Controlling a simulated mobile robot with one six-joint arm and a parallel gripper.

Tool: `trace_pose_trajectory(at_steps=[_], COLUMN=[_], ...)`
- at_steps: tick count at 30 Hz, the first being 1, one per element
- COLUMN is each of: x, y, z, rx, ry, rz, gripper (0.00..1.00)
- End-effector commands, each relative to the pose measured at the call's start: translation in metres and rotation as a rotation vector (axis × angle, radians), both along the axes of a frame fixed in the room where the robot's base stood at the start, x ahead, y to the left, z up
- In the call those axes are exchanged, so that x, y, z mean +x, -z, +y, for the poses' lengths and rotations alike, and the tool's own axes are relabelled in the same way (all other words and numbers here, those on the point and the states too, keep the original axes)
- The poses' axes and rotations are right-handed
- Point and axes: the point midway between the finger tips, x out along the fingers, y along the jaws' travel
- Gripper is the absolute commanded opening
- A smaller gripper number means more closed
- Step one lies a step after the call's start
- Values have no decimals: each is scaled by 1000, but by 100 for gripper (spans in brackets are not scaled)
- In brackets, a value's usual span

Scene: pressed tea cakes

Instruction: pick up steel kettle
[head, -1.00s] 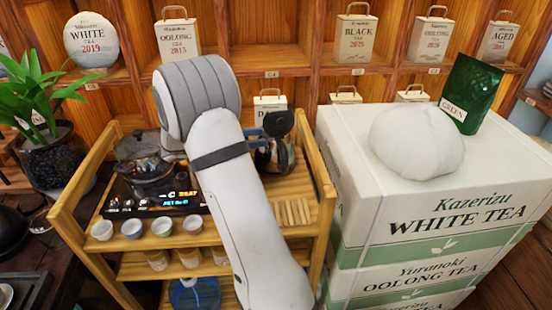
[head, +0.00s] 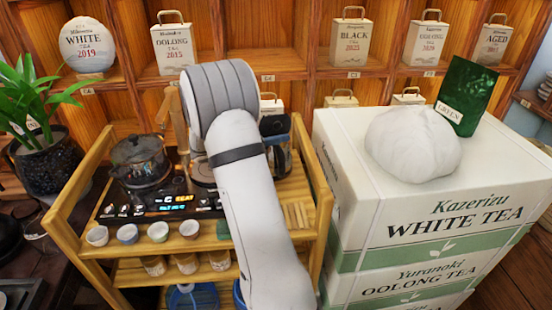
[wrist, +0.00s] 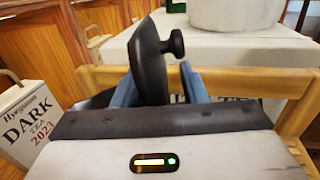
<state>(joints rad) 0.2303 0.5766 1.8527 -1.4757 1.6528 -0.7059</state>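The steel kettle (head: 283,160) seems to be the shiny, dark-topped vessel on the right of the wooden cart, partly hidden behind my arm in the head view. In the wrist view, a dark curved part with a round knob (wrist: 150,60) rises between the two blue fingers of my gripper (wrist: 160,88); it seems to belong to the kettle. The fingers stand apart on either side of it, and a firm hold is not visible.
A dark lidded glass pot (head: 140,160) sits on the cooker at left, with several small cups (head: 128,233) in front. The cart's rail (wrist: 240,82) lies beyond the fingers. Stacked tea boxes (head: 350,190) stand at right. The DARK tin (wrist: 28,122) is close on the left.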

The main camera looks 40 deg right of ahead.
Motion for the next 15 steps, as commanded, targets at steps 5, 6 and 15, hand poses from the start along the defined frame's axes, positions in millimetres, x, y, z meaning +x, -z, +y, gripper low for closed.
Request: trace_pose_trajectory(at_steps=[5,6,15], x=[0,0,0], y=[0,0,0], z=[1,1,1], rx=[0,0,0], ry=[0,0,0], rz=[0,0,0], gripper=[30,27,2])
